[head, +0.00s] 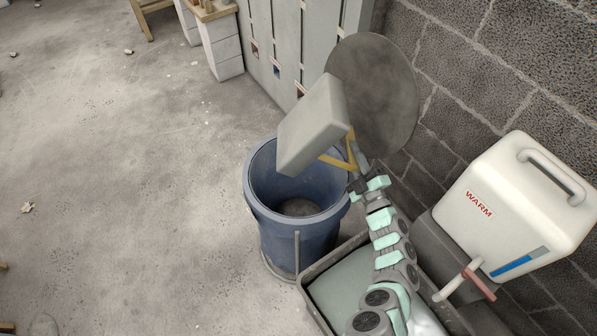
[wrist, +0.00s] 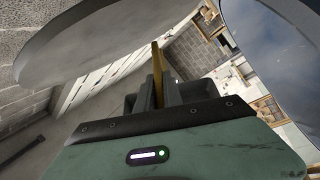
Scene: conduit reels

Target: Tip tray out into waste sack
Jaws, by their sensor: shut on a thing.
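My gripper (head: 357,180) is shut on a yellow handle (head: 336,161), also between my fingers in the wrist view (wrist: 157,70). A pale grey box-shaped tray (head: 310,125) is at the handle's far end, steeply tilted over the bin's right part. I see its outer faces; its inside is hidden. A dark grey round disc (head: 372,95) stands close behind it; whether it is joined to the tray I cannot tell. The blue round bin (head: 296,232) stands open on the floor below. Its bottom shows a greyish patch. I cannot make out a separate sack.
A white canister (head: 515,205) marked WARM, with a tap, stands right. A grey basin (head: 335,275) lies under my arm beside the bin. A block wall (head: 490,60) closes the right side; pale panels (head: 290,40) stand behind. Floor at left is mostly clear.

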